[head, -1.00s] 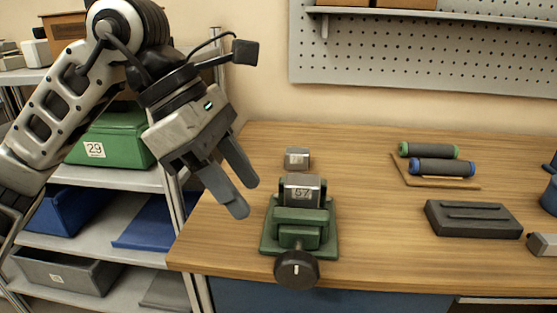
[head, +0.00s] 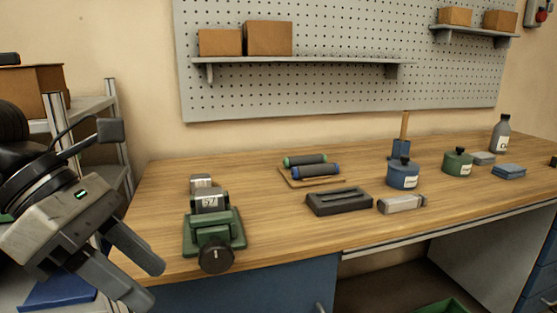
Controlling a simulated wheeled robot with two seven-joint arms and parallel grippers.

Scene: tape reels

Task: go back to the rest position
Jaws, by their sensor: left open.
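My left gripper (head: 146,284) is at the lower left of the head view, in front of the workbench's left end. Its two fingers are apart with nothing between them. It is left of the green vise-like fixture (head: 226,236) with a black knob and does not touch it. A grey metal block marked 57 (head: 210,202) sits in the fixture. A similar smaller block (head: 201,181) stands just behind it. My right gripper is not in view.
The wooden bench (head: 290,225) also holds two dark rollers (head: 316,171) on a board, a dark grey block (head: 338,201), a blue pot (head: 403,174), a green pot (head: 457,162) and a grey bottle (head: 501,134). A shelf rack (head: 112,130) stands at left.

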